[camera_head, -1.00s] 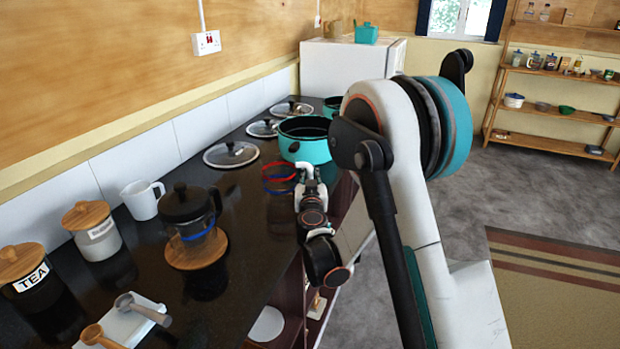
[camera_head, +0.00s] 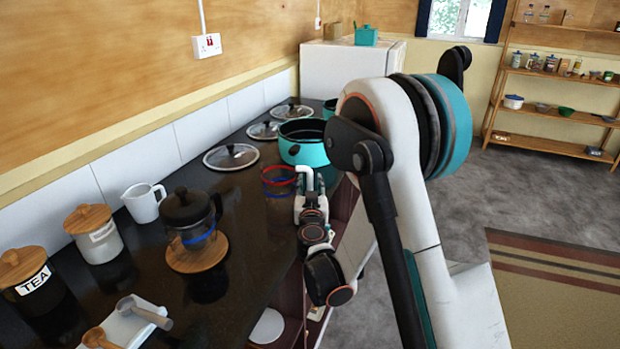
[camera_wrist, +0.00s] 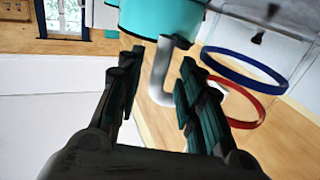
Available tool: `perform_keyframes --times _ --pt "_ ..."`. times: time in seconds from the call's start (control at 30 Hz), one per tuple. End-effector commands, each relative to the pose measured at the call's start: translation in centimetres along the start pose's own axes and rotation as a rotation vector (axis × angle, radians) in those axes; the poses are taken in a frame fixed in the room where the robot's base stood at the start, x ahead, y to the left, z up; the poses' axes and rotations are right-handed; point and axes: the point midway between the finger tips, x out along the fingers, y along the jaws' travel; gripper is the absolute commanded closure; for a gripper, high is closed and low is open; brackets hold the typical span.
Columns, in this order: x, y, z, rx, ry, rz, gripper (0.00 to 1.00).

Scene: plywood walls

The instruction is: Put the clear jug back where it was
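The clear jug (camera_head: 279,187) stands on the dark counter in front of the teal pot, its body nearly invisible apart from a red ring at the top and a blue ring lower down. In the wrist view its red ring (camera_wrist: 236,103) and blue ring show at the right. Its pale handle (camera_wrist: 163,75) stands between the two fingers of my gripper (camera_wrist: 158,72). The fingers are apart, with a visible gap on the left of the handle; contact on the right is unclear. In the head view my gripper (camera_head: 309,188) is at the jug's right side.
A teal pot (camera_head: 303,150) and glass lids (camera_head: 231,156) lie beyond the jug. A French press (camera_head: 190,215) on a wooden coaster, a white pitcher (camera_head: 144,202) and canisters (camera_head: 93,235) stand nearer. Counter between jug and press is clear.

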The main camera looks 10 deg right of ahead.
Motion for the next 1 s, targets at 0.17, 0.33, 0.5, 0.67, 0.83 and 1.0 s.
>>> perform_keyframes --times 0.17,0.33,0.5,0.67,0.83,1.0 --pt "-4.2 -0.1 0.0 0.0 0.0 -0.002 0.66" --pt "-6.7 0.0 0.3 0.0 0.0 0.0 0.66" --pt "-7.9 0.0 0.2 0.0 0.0 0.0 0.66" --pt "-8.3 0.5 -0.5 -0.001 -0.01 0.012 0.66" --pt "-9.1 3.0 -2.7 -0.011 -0.074 0.073 0.66" --pt "-11.1 6.2 -4.9 -0.031 -0.189 0.139 0.66"
